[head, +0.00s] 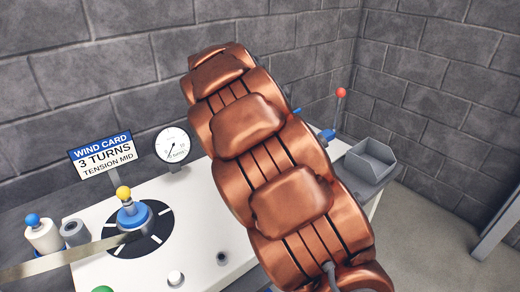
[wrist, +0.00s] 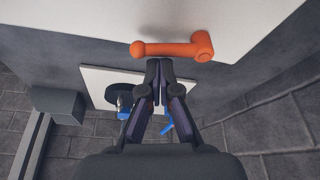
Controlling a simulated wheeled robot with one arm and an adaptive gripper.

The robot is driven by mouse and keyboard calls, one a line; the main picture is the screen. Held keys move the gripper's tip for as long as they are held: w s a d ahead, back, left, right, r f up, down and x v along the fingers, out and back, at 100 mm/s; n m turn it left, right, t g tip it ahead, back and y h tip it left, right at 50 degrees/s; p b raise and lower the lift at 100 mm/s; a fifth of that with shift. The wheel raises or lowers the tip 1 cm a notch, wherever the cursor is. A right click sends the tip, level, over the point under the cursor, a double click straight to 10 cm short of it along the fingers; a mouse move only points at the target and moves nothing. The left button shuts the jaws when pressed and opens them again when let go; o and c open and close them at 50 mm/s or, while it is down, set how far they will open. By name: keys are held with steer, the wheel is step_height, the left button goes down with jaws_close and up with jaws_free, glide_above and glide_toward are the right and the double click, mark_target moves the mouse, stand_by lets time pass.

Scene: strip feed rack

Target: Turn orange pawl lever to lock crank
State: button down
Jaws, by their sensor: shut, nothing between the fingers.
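The orange pawl lever (wrist: 172,49) shows at the top of the wrist view, lying across the picture, with a round end at left and a thicker hub at right. My gripper (wrist: 157,68) is shut and empty, its dark fingertips close to the lever's middle. I cannot tell whether they touch it. In the head view my copper arm hides the lever and the gripper. Which part is the crank is unclear. A blue hub with a yellow knob (head: 124,193) sits on a black marked disc (head: 154,238). A red ball on a rod (head: 341,93) stands behind my arm.
The white table (head: 195,225) carries a tension gauge (head: 171,145), a wind card (head: 102,154) reading "3 TURNS, TENSION MID", and white and grey spools (head: 43,237) at left. A grey bin (head: 369,165) stands at right. A strip (head: 60,259) runs in from the left.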

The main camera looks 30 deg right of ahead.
steer(key=shift+s+a, duration=0.1)
steer(key=shift+a, duration=0.15)
stand_by(0.8)
steer(key=shift+w+a, duration=0.3)
steer(key=shift+w, duration=0.45)
step_height(320, 180, up, 12)
steer(key=shift+f+p, duration=0.2)
steer(key=shift+p, duration=0.1)
steer(key=shift+s, duration=0.1)
stand_by(0.4)
